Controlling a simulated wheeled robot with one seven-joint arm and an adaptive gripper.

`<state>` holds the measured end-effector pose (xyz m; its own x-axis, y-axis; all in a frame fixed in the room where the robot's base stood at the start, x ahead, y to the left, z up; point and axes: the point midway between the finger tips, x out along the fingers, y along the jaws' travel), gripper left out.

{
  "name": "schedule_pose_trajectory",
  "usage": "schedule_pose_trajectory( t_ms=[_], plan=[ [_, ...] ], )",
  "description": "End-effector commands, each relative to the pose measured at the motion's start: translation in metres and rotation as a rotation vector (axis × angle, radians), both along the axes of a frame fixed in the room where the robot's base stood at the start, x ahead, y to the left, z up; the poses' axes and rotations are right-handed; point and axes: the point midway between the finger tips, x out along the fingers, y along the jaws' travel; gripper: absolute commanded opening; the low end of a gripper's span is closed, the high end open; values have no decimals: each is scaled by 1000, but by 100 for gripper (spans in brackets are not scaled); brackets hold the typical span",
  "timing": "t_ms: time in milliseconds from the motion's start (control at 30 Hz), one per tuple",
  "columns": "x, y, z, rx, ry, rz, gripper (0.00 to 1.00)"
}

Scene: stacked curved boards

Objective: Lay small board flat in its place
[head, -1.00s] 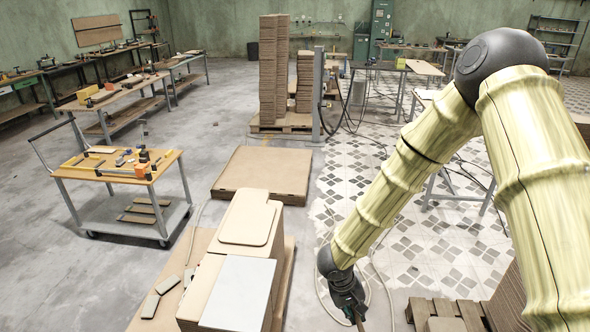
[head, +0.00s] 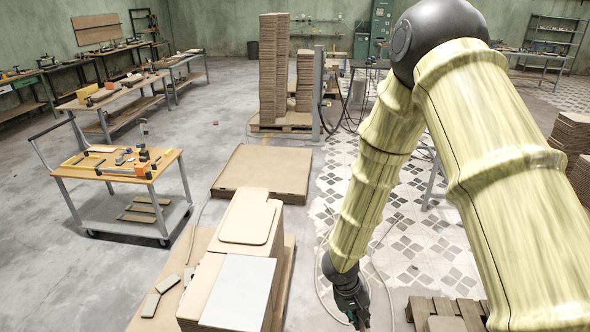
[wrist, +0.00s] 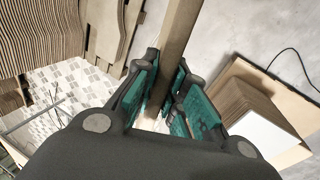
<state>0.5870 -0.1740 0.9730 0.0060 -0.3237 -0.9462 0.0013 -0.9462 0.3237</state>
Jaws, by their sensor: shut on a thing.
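My gripper (wrist: 166,88) is shut on a brown board (wrist: 181,32), seen edge-on in the wrist view as a long narrow strip between the green finger pads. The board's far end runs out of the top of that view. In the head view my gripper (head: 350,297) hangs at the bottom, to the right of the block stack; the board is mostly out of frame there. I cannot tell which spot is the held board's place.
The block stack (head: 200,291) carries a pale sheet (head: 238,292) and a rounded brown panel (head: 248,222). Stacked curved boards (wrist: 38,38) stand left in the wrist view. A wooden pallet (head: 420,307) lies right of my gripper. A tool cart (head: 130,208) stands left.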

Motion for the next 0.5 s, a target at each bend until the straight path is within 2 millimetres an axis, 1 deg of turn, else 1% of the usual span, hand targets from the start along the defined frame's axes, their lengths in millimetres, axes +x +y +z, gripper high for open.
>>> schedule_pose_trajectory(
  t_ms=[267, 500],
  plan=[
    [1, -1, 1, -4, -4, -3, 0],
    [8, -2, 4, -2, -3, -5, 0]
  ],
)
